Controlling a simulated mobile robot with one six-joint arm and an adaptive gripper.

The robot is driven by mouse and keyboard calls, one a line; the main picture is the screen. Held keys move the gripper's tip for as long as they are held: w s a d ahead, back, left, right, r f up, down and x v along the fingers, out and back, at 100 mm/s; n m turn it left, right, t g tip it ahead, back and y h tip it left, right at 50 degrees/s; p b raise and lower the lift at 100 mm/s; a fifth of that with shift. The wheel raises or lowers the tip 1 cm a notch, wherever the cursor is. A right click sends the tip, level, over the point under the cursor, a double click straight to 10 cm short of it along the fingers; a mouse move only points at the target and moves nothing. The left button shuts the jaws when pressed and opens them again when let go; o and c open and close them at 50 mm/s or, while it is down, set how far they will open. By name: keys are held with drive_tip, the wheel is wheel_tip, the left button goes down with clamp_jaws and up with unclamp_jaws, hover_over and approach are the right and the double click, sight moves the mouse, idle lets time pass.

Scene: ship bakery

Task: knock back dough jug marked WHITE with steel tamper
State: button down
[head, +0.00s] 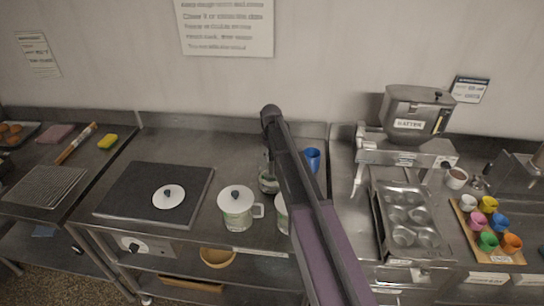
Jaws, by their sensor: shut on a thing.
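A white and green lidded jug (237,216) stands upright on the steel counter, its handle to the right. A second jug (282,214) stands just right of it, mostly hidden behind my arm. No WHITE mark is legible on either. A loose white lid with a black knob (168,197) lies on the dark plate at left. My gripper (267,168) is largely hidden by my arm, behind the jugs. It is shut on what seems to be the steel tamper (268,184), a grey round-ended thing; its contact with anything below cannot be told.
A dark flat plate (120,190) fills the counter's left. A blue cup (312,155) stands behind my arm. At right are a batter machine (408,115), a muffin tin (387,230) and several coloured cups on a board (466,232). Counter behind the plate is clear.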

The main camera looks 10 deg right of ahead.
drive_tip(key=shift+r+p, duration=4.95)
drive_tip(key=shift+r, duration=0.2)
